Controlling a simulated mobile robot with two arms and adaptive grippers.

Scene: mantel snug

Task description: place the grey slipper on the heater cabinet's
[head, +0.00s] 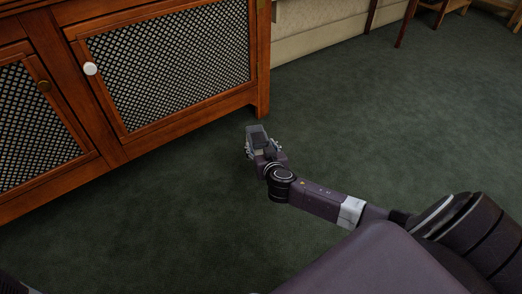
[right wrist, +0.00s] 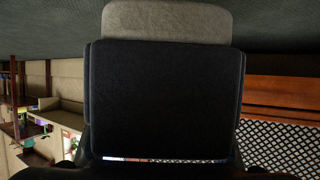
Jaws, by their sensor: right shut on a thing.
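The grey slipper (head: 256,132) is held in my right gripper (head: 262,148), low in front of the heater cabinet (head: 190,118), near its right front leg. The gripper is shut on it. In the right wrist view, a light grey part of the slipper (right wrist: 166,22) shows at the top. A large dark surface fills the middle below it; I cannot tell if it belongs to the slipper. The cabinet is reddish wood with lattice door panels, and its lattice also shows in the right wrist view (right wrist: 280,145). The cabinet's top is outside the head view. My left gripper is not in view.
The dark green carpet (head: 390,120) is clear to the right of the cabinet. A pale skirting board (head: 320,40) runs along the wall. Wooden furniture legs (head: 405,25) stand at the upper right. A white knob (head: 90,68) sticks out from the cabinet door.

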